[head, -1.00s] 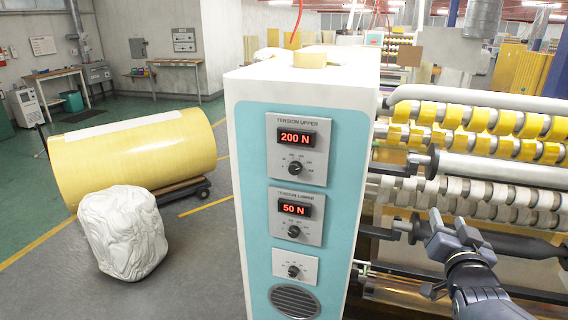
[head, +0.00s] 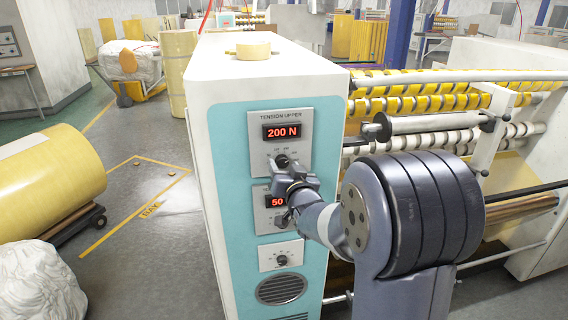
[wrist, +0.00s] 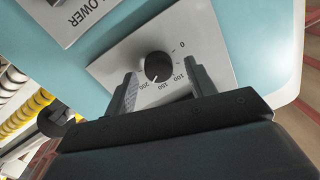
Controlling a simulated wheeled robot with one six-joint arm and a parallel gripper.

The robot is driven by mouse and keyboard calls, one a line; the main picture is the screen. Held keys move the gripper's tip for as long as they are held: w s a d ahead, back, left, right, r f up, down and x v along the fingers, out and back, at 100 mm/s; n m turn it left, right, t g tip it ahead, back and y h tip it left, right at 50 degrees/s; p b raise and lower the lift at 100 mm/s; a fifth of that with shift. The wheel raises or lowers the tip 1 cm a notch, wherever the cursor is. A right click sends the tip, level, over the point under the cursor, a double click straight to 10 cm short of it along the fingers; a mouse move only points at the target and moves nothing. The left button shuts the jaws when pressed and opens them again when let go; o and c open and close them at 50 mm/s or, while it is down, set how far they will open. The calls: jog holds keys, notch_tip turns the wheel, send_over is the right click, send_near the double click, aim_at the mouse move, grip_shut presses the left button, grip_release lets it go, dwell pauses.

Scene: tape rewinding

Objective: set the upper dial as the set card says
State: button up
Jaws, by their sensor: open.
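The upper dial is a black knob (wrist: 158,66) on a grey plate with a printed scale including 0, 100, 150 and 200. Its panel (head: 300,125) reads TENSION UPPER, and its red display (head: 282,131) shows 200 N. My gripper (wrist: 160,82) is open, its fingers on either side of the knob's near edge. I cannot tell if they touch it. In the head view my gripper (head: 280,172) is just below the upper dial (head: 282,161) and partly covers the lower panel (head: 262,208). I see no readable set card.
A lower plate with a small dial (head: 282,260) and a round vent (head: 281,289) lie below on the teal cabinet front. A tape roll (head: 253,50) sits on the cabinet top. The roller machine (head: 430,95) stands close on the right.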

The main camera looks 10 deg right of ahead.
jog(key=shift+w+d, duration=0.1)
jog(key=shift+w, duration=0.25)
jog(key=c, duration=1)
jog(key=shift+o, duration=0.2)
jog(key=shift+f+n+b, duration=0.1)
jog(key=shift+n+b, duration=0.2)
jog(key=shift+b, duration=0.2)
